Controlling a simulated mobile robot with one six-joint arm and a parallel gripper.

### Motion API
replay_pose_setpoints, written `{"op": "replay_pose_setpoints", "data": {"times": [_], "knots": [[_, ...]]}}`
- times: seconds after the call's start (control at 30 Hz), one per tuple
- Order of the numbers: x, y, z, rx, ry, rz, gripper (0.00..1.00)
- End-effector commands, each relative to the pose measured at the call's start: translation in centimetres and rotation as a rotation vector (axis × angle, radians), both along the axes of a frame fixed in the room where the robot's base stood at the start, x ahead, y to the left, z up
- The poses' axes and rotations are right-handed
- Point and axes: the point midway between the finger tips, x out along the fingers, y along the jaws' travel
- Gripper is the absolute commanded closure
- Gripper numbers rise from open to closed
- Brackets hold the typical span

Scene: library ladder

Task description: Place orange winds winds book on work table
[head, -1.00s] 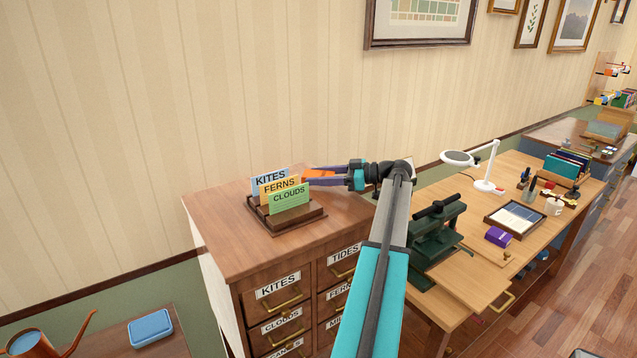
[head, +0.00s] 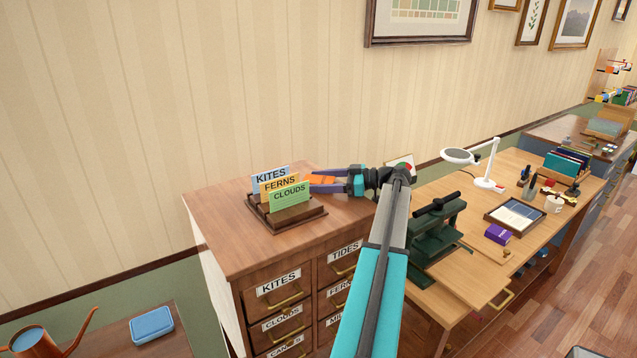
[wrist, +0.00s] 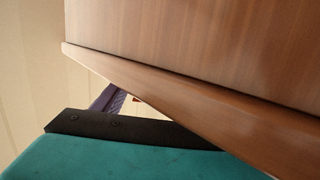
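A small orange item (head: 322,180), likely the orange book, lies on the wooden cabinet top, just right of the card holder. No title is readable on it. My gripper (head: 318,182) reaches in from the right, low over the cabinet top, with its purple fingers apart. The orange item shows between and behind the fingers; I cannot tell whether they touch it. In the wrist view, one purple finger (wrist: 108,98) shows, and a brown wooden surface hides the rest. The work table (head: 520,173) stands at the right.
A card holder (head: 288,219) with KITES, FERNS and CLOUDS cards stands left of my gripper on the cabinet (head: 225,225). The table carries a green press (head: 436,238), a white lamp (head: 490,183), a framed tray (head: 514,216) and a purple box (head: 497,234).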

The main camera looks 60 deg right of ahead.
Motion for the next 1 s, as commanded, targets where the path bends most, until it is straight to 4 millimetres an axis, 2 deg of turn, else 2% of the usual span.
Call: {"op": "replay_pose_setpoints", "data": {"times": [0.47,0.67,1.0], "knots": [[0.0,0.0,0.4,0.000,0.000,0.000,0.35],[-2.0,-1.0,0.3,-0.001,-0.001,-0.003,0.35],[-7.0,-3.1,1.0,-0.002,0.000,-0.003,0.35]]}}
